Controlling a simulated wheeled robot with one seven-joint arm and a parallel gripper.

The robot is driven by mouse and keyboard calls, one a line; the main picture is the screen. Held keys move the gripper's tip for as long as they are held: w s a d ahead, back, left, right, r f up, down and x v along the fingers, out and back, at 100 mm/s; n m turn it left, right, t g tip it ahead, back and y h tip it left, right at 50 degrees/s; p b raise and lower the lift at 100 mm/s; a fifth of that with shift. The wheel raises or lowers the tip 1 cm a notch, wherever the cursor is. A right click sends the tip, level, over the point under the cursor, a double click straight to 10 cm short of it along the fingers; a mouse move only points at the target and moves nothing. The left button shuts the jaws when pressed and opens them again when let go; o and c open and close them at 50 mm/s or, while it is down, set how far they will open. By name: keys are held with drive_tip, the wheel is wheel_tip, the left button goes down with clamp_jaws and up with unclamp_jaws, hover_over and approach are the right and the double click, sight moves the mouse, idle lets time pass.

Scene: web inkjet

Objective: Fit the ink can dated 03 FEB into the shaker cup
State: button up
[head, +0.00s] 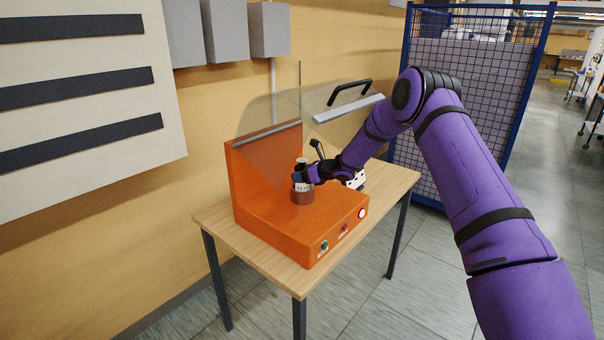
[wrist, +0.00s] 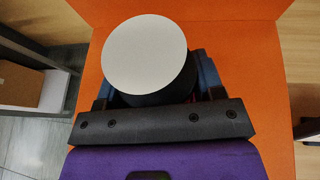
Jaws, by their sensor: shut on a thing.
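My gripper (head: 306,177) is shut on an ink can (head: 303,187), with a finger on either side of it. The can is upright, with a pale label that is too small to read for a date. In the wrist view the can (wrist: 145,54) shows a round white top and dark side between the fingers (wrist: 153,82). The reddish-brown shaker cup (head: 302,197) is on the orange shaker (head: 290,225), right beneath the can. I cannot tell how deep the can sits in the cup. In the wrist view the can and gripper hide the cup.
A blue mesh fence (head: 465,90) stands behind.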

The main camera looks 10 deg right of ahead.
drive_tip(key=shift+f, duration=0.7)
drive_tip(key=o, duration=1.2)
drive_tip(key=v, duration=1)
drive_tip(key=shift+s+d+r, duration=0.1)
drive_tip(key=shift+s+d, duration=0.15)
drive_tip(key=shift+d, duration=0.05)
